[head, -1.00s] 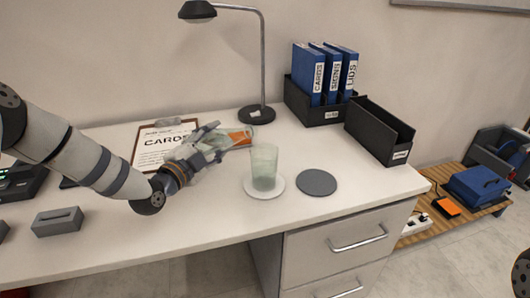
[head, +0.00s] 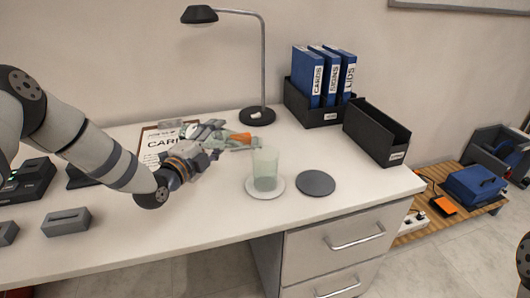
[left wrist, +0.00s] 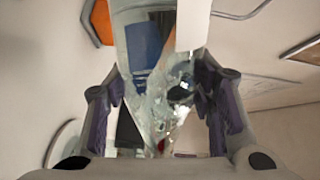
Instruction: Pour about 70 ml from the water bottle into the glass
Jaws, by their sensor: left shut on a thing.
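The clear water bottle (head: 241,139) has an orange patch and lies tilted almost flat, its neck toward the glass. My left gripper (head: 214,139) is shut on it, above the desk. The bottle's mouth end is close to the glass rim; I cannot tell whether it touches or whether water is flowing. The glass (head: 265,168) stands upright on a white round coaster (head: 251,192); its lower part looks denser, like some water. In the left wrist view the see-through bottle (left wrist: 150,75) sits between both fingers. My right gripper is not in view.
A dark grey disc (head: 316,183) lies right of the glass. A desk lamp (head: 262,75) stands behind. A clipboard (head: 155,145) lies behind my left arm. A black folder box (head: 318,113) and an empty black tray (head: 378,133) stand at the back right. The front right desk is clear.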

